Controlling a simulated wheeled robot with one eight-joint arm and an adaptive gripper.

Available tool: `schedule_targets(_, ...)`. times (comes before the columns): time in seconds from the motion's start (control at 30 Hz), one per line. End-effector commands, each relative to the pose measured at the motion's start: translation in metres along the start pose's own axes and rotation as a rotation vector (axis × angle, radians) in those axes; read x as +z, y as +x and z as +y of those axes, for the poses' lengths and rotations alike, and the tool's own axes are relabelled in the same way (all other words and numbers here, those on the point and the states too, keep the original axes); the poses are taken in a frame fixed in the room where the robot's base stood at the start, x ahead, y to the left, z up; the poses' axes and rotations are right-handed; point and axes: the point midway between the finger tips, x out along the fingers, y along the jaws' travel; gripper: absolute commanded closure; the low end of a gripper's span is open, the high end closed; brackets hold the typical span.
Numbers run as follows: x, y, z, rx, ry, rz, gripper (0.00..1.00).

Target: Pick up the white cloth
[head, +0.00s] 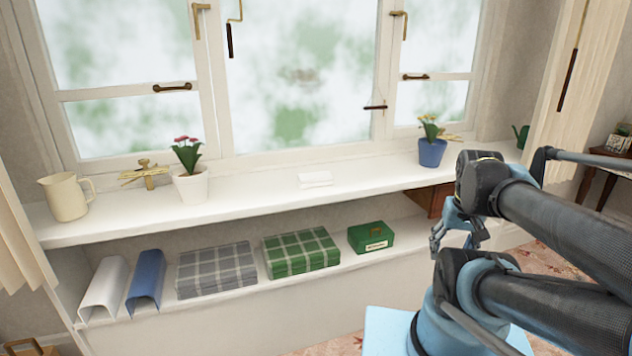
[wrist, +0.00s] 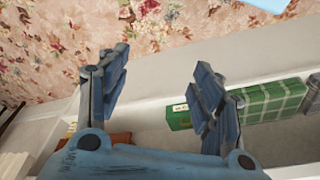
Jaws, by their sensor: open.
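The white cloth (head: 315,179) lies folded and flat on the white window ledge (head: 255,198), near the middle, between two potted plants. My gripper (head: 452,232) is open and empty in front of the shelf, to the right of the cloth and lower than the ledge. In the wrist view my gripper (wrist: 160,92) shows two blue fingers spread apart with nothing between them. The cloth is not visible in the wrist view.
A white pot with red flowers (head: 190,183) and a blue pot (head: 432,152) flank the cloth. A cream jug (head: 66,197) stands far left. Below are folded plaid blankets (head: 300,252) and a green box (head: 371,237). The ledge around the cloth is clear.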

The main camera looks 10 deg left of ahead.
Motion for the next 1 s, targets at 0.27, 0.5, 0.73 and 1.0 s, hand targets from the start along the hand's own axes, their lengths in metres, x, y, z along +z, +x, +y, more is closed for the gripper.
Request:
schedule_targets(0.27, -0.059, -0.053, -0.03, -0.058, 0.167, -0.037, 0.3)
schedule_targets(0.5, -0.124, -0.1, -0.078, -0.107, 0.373, -0.102, 0.3)
schedule_targets(0.73, -0.183, -0.135, -0.136, -0.132, 0.566, -0.182, 0.3)
schedule_targets(1.0, -0.245, -0.165, -0.218, -0.129, 0.788, -0.289, 0.3)
